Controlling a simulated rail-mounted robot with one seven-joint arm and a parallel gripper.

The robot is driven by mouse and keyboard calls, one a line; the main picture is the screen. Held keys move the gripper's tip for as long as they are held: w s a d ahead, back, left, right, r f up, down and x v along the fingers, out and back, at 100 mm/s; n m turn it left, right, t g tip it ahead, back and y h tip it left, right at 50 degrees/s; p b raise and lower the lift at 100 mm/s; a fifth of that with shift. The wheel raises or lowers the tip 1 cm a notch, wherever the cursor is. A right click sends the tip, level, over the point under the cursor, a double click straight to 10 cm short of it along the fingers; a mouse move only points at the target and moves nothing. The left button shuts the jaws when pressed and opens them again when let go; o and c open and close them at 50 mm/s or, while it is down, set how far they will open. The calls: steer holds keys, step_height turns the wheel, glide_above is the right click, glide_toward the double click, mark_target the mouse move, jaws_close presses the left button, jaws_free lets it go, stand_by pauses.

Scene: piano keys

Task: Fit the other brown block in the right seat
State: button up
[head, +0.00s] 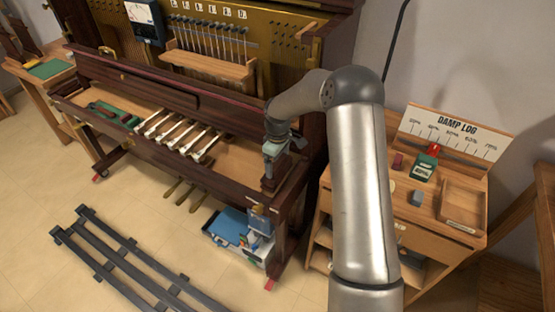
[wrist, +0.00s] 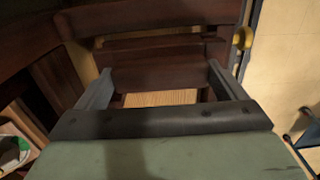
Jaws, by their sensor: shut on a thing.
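My gripper (head: 268,180) is over the right end of the piano's key bed, pointing down. In the wrist view my gripper (wrist: 160,78) has its two grey fingers on either side of a dark brown block (wrist: 158,72), shut on it. The block spans the gap between the fingers, with dark red-brown wood of the piano (head: 150,125) close around it. In the head view the block can hardly be told from the piano's dark wood. The right seat is hidden by my gripper and the block, so I cannot tell whether the block is in it.
Several white keys (head: 180,133) stand on the bed left of my gripper. A green tray (head: 112,115) lies further left. A side cabinet (head: 440,205) with a damp log board stands right. A blue-lidded box (head: 232,228) and a dark rack (head: 120,262) are on the floor.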

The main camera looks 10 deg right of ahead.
steer(key=shift+f+b, duration=1.6)
steer(key=shift+f, duration=1)
steer(key=shift+f, duration=0.1)
steer(key=o, duration=0.9)
steer(key=shift+c, duration=0.2)
step_height(320, 180, up, 18)
steer(key=b, duration=0.1)
steer(key=shift+f, duration=0.25)
